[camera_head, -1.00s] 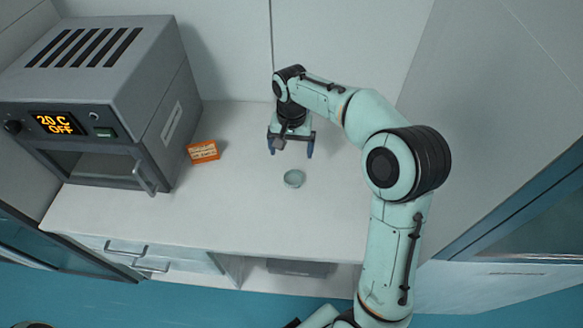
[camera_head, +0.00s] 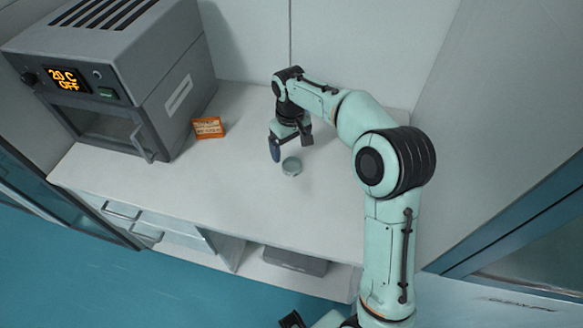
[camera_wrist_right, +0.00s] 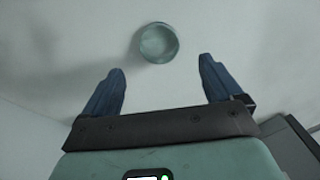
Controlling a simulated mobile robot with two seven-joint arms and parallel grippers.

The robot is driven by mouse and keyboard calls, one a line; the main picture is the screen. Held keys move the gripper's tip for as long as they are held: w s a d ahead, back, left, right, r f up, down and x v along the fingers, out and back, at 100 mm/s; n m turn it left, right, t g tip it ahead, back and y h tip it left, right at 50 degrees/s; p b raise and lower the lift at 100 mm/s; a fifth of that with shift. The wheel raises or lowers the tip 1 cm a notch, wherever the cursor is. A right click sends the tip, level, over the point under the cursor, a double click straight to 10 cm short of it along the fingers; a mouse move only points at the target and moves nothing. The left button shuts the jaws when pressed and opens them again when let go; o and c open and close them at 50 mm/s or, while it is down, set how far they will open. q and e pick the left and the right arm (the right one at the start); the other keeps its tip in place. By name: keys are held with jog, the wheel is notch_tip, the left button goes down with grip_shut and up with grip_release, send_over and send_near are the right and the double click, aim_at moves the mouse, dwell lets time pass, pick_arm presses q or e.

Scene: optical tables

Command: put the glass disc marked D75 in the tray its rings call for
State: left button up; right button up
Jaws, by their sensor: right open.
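A small round pale-green glass piece (camera_head: 291,166) rests on the white bench top; it also shows in the right wrist view (camera_wrist_right: 158,43). No marking on it can be read, so I cannot tell whether it is D75. My right gripper (camera_head: 289,154) is low over the bench, close to the glass in the head view. In the right wrist view its two blue fingers (camera_wrist_right: 160,85) are spread wide with nothing between them, and the glass lies beyond the tips, roughly midway between them. No tray can be made out.
A grey oven (camera_head: 125,75) reading "20 C OFF" stands at the left, its door handle sticking out. An orange card (camera_head: 208,128) with small unreadable text stands beside it. The bench top (camera_head: 240,200) is clear in front. Drawers and an open shelf are below.

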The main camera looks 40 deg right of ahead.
aim_at(292, 164)
jog(key=f, duration=0.6)
jog(key=shift+s, duration=0.35)
jog(key=shift+f, duration=0.45)
jog(key=c, duration=1.2)
jog(key=shift+c, duration=0.7)
jog(key=shift+r, duration=0.15)
